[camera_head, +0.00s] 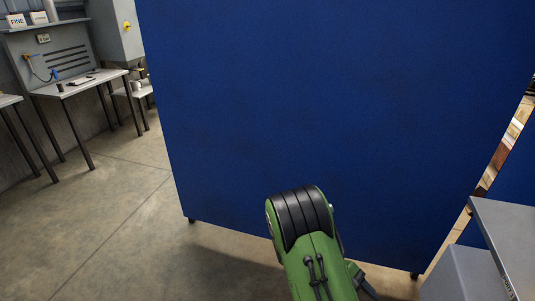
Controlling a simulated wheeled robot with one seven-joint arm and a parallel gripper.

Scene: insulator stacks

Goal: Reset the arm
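One green and black link of my arm (312,240) rises from the bottom edge of the head view, right of centre. Its black ribbed top end stands in front of the lower part of a large blue panel. Two thin dark cables or rods lie along its green face. My gripper does not show in this view. No held object is visible.
The blue panel (320,110) fills the middle and stands on short dark feet. A grey cabinet or table (508,235) is close at the lower right. Workbenches (80,84) line the left wall. Open concrete floor (110,220) lies at the lower left.

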